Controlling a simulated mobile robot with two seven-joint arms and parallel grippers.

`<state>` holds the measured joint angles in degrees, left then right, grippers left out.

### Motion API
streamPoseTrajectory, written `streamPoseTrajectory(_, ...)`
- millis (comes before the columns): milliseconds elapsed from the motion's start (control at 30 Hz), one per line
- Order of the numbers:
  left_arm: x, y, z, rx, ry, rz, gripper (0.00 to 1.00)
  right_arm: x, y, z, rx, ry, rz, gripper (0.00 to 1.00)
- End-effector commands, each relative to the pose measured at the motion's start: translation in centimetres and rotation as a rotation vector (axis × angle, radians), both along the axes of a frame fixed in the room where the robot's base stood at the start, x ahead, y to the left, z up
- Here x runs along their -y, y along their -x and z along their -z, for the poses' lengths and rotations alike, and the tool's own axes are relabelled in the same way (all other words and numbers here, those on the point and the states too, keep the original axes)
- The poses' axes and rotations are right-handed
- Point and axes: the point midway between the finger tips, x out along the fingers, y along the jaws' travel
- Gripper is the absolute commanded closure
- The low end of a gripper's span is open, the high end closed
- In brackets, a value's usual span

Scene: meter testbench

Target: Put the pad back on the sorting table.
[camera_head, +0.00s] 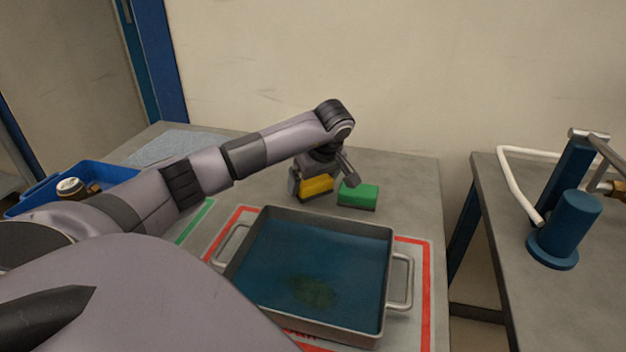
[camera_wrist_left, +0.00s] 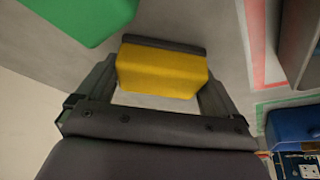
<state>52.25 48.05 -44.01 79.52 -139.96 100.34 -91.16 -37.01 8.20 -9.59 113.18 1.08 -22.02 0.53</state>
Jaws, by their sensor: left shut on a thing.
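A yellow pad (camera_head: 317,186) with a dark underside is between the fingers of my left gripper (camera_head: 312,188), behind the metal tray. It also shows in the left wrist view (camera_wrist_left: 160,72), with a finger on each side; my left gripper (camera_wrist_left: 158,90) is shut on it. The pad is at or just above the grey sorting table (camera_head: 405,190); I cannot tell if it touches. A green pad (camera_head: 358,195) lies on the table just right of the gripper. My right gripper is not in view.
A metal tray (camera_head: 385,285) with blue liquid and side handles stands in a red outline in front of the gripper. A blue bin (camera_head: 100,172) is at the left. A second table (camera_head: 500,230) with a blue fixture (camera_head: 567,225) is at the right, across a gap.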

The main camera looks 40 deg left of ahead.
Motion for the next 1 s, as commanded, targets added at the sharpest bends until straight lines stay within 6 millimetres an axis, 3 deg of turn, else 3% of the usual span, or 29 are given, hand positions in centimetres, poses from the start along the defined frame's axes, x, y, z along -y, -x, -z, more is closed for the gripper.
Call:
streamPoseTrajectory(100,0.0,0.0,0.3,-0.001,0.0,0.0,0.34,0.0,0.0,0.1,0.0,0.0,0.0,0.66)
streamPoseTrajectory(133,0.0,0.0,0.2,-0.001,0.0,0.0,0.0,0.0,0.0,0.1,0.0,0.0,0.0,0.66)
streamPoseTrajectory(467,0.1,0.0,-0.3,0.002,0.0,0.001,0.0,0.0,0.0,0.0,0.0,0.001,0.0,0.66)
streamPoseTrajectory(1000,3.8,1.0,-9.7,0.003,0.0,0.001,0.0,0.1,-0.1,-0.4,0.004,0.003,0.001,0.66)
